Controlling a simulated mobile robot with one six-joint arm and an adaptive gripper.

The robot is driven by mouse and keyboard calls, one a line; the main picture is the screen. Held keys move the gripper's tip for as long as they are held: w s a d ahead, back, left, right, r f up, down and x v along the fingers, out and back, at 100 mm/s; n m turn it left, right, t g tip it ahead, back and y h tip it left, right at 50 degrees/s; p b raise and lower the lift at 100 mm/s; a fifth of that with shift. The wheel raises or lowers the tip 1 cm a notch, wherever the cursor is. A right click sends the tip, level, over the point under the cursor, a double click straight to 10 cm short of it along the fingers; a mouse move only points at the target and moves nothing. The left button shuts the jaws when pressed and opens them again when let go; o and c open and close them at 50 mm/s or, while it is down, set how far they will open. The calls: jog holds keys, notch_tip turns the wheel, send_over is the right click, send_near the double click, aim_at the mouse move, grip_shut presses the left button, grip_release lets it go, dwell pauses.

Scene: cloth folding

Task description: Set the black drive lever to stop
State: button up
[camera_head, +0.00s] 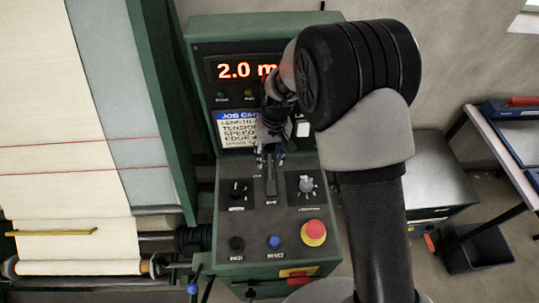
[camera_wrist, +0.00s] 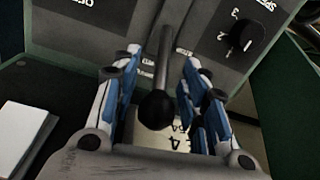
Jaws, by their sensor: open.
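The black drive lever shows in the wrist view as a dark rod with a round black knob (camera_wrist: 157,108). In the head view only its lower part (camera_head: 271,184) shows on the green machine's sloping control panel (camera_head: 258,222), below my gripper. My gripper (camera_head: 268,158) is over the lever. In the wrist view my gripper (camera_wrist: 161,58) is open, with one blue-and-white finger on each side of the lever rod and gaps between. The knob sits between the fingers, nearer the palm. The lever's stop marking is not readable.
A red emergency button (camera_head: 314,232), a blue button (camera_head: 274,242), a grey dial (camera_head: 306,186) and a black switch (camera_head: 238,190) surround the lever. The display (camera_head: 238,70) reads "2.0 m", partly covered by my arm. A cloth roll (camera_head: 80,120) is at left.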

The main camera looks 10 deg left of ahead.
jog(key=shift+c, duration=0.2)
grip_shut()
dwell(0.4)
dwell(0.3)
